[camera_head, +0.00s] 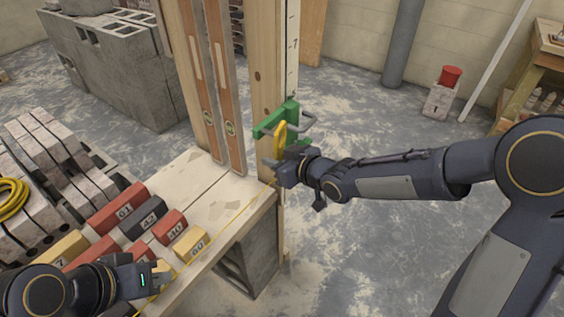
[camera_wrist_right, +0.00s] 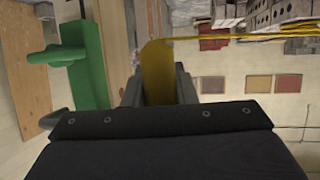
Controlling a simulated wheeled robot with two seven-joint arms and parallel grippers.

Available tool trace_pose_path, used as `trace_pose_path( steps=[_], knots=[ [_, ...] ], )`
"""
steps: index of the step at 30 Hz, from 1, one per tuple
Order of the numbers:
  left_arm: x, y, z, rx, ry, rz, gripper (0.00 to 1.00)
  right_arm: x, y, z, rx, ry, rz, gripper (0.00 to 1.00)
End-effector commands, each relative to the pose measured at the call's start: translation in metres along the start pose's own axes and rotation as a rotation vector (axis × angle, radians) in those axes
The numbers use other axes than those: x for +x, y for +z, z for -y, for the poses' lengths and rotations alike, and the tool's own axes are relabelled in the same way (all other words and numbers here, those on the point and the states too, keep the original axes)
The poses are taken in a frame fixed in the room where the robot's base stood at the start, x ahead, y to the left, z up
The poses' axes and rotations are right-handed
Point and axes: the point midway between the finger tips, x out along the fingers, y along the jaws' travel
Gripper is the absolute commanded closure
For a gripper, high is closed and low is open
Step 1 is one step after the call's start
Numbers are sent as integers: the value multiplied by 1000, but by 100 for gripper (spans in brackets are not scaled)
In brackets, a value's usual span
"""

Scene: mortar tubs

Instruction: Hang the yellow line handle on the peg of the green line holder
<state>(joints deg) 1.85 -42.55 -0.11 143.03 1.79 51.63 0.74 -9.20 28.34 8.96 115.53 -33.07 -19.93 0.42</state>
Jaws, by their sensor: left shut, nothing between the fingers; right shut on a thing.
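The green line holder (camera_head: 288,116) is fixed to the upright wooden post, with green arms sticking out. In the right wrist view the holder (camera_wrist_right: 88,62) is at the left, with a rounded green peg (camera_wrist_right: 55,56) pointing left. My right gripper (camera_head: 284,158) is shut on the yellow line handle (camera_head: 280,139), just below and in front of the holder. The handle (camera_wrist_right: 158,70) stands between the fingers in the right wrist view, apart from the peg there. A yellow line runs from it to the right. My left gripper (camera_head: 158,272) is shut and empty at the lower left.
Numbered red, grey and yellow blocks (camera_head: 117,208) lie on the wooden bench (camera_head: 215,200) near my left gripper. Two levels (camera_head: 228,100) lean beside the post. Grey bricks and a coiled yellow hose (camera_head: 12,198) are at the left. The floor at right is mostly clear.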

Motion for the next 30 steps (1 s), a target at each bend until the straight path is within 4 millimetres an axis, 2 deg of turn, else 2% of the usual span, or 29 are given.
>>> trace_pose_path(
  steps=[10,15,30],
  knots=[
    [1,0,0,0,0,0,100,20,-7,5,-2,-1,1,98],
    [12,6,6,0,0,0,100,28,-1,6,-2,0,-1,98],
    [20,10,9,0,0,0,100,34,0,6,-1,0,-1,98]
  ],
)
